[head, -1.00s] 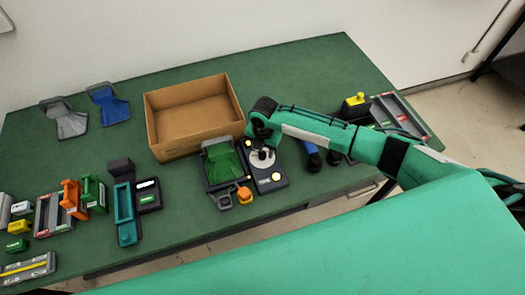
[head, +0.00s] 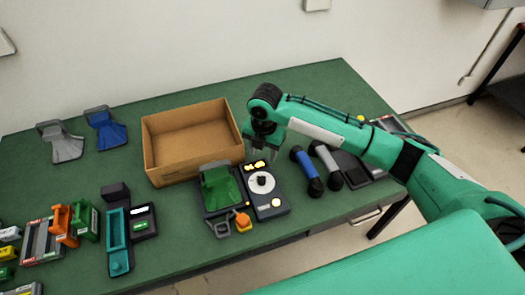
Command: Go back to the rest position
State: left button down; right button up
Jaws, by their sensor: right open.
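My right gripper (head: 262,152) points down over the table, just behind the dark device with a white round dial (head: 262,183). Its jaws are open and I see nothing between them. It appears to be above the device's far end, near the right side of the cardboard box. The green arm behind it runs in from the right edge. My left gripper is not in the head view.
The open cardboard box (head: 192,141) stands left of the gripper. A green holder (head: 218,187) sits beside the dial device. A blue handset (head: 307,171) and a grey handset (head: 326,164) lie to the right. Several small items crowd the table's left end.

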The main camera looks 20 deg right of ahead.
jog(key=s+a+f+m+t+y, duration=0.1)
jog(key=s+a+f+m+y, duration=0.15)
jog(key=s+a+m, duration=0.35)
jog(key=s+a+f+m+t+y, duration=0.1)
jog(key=s+f+m, duration=0.2)
jog(key=s, duration=0.4)
jog(key=s+d+m+t+h, duration=0.1)
jog(key=s+d+m+h, duration=0.2)
jog(key=s+d+m, duration=1.15)
notch_tip(320, 180, down, 33)
jog(key=s+a+m+g, duration=0.1)
jog(key=s+a+m, duration=0.1)
jog(key=s, duration=0.1)
jog(key=s+d+f, duration=0.2)
jog(key=s+f, duration=0.7)
jog(key=s+d+f+g, duration=0.1)
jog(key=s+d+f, duration=0.1)
jog(key=s+f, duration=0.7)
jog(key=shift+s+h, duration=0.3)
jog(key=shift+h, duration=0.05)
